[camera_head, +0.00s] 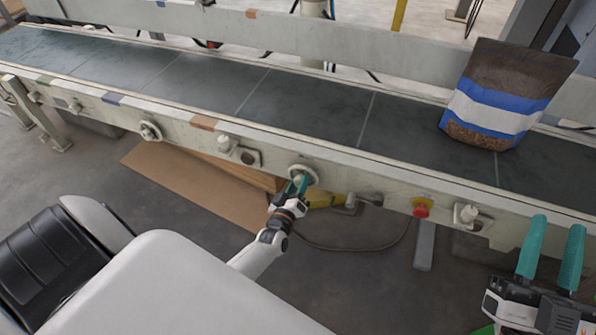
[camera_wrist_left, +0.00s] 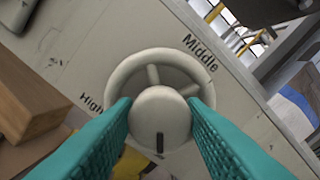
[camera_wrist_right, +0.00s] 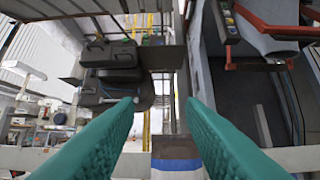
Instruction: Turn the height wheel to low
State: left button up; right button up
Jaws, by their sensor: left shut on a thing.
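The height wheel (camera_head: 309,168) is a pale spoked handwheel on the side of the conveyor. In the left wrist view its rim (camera_wrist_left: 135,62) and round hub (camera_wrist_left: 160,112) show close up, with a dark slot on the hub. The word "Middle" is printed by the rim's upper right and "High" by its left; no "Low" label is visible. My left gripper (camera_head: 300,182) is shut on the hub, a teal finger on each side; it also shows in the left wrist view (camera_wrist_left: 160,128). My right gripper (camera_head: 558,228) is open and empty at the lower right.
A brown bag with blue and white bands (camera_head: 495,105) stands on the dark belt (camera_head: 300,100). A red button (camera_head: 421,208) and a white knob (camera_head: 467,214) are right of the wheel. Another handwheel (camera_head: 150,131) is to the left. Cardboard (camera_head: 190,180) lies below.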

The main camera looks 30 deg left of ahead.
pick_arm(q)
jog(key=shift+d+f+m+p, duration=0.1)
jog(key=shift+m+p, duration=0.25)
jog(key=shift+m, duration=0.95)
pick_arm(e)
jog(key=shift+w+f+g+h, duration=0.25)
jog(key=shift+w+f+g, duration=0.15)
jog(key=shift+f+g, duration=0.3)
jog(key=shift+w+f+g+h, duration=0.25)
jog(key=shift+w+f+g, duration=0.15)
jog(key=shift+f+g, duration=0.3)
jog(key=shift+f, duration=0.15)
pick_arm(q)
jog(key=o, duration=0.7)
